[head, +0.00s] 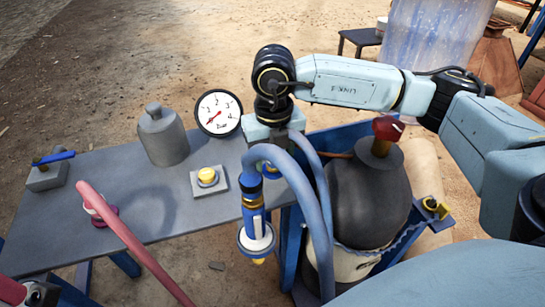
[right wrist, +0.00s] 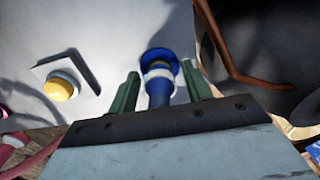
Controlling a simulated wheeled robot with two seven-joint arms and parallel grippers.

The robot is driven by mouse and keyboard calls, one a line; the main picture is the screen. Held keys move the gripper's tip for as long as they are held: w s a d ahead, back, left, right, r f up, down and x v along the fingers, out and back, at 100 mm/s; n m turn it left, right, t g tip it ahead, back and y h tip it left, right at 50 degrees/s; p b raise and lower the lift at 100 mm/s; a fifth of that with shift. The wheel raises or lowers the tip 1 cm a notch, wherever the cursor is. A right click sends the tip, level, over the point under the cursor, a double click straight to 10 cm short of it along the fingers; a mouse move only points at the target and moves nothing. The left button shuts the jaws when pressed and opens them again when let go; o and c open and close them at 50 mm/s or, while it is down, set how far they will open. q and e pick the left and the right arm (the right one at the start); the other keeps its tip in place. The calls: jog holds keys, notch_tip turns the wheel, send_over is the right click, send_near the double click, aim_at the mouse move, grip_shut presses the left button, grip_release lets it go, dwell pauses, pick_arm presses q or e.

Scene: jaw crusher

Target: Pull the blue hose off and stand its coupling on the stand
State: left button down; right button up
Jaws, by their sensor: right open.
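The blue hose (head: 319,195) arches over the right end of the table and drops beside a dark round tank. A blue coupling (head: 253,213) with a white disc and a yellow tip hangs from its near end, upright in the picture. My right gripper (head: 271,150) is above the table's right end, its fingers largely hidden behind the hose. In the right wrist view its green fingers (right wrist: 161,82) are open, with a blue, white-ringed part (right wrist: 158,88) between them; contact cannot be told. My left gripper does not show.
The grey table (head: 140,235) holds a grey bottle (head: 163,135), a round gauge (head: 218,112) and a blue-handled valve (head: 48,168). A pink hose (head: 128,238) crosses its front left. The dark tank (head: 368,198) and a copper pipe (right wrist: 222,50) stand close on the right.

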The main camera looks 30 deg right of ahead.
grip_shut()
dwell(0.3)
jog(key=shift+r, duration=0.1)
jog(key=shift+r+p, duration=2.35)
jog(key=shift+r, duration=0.6)
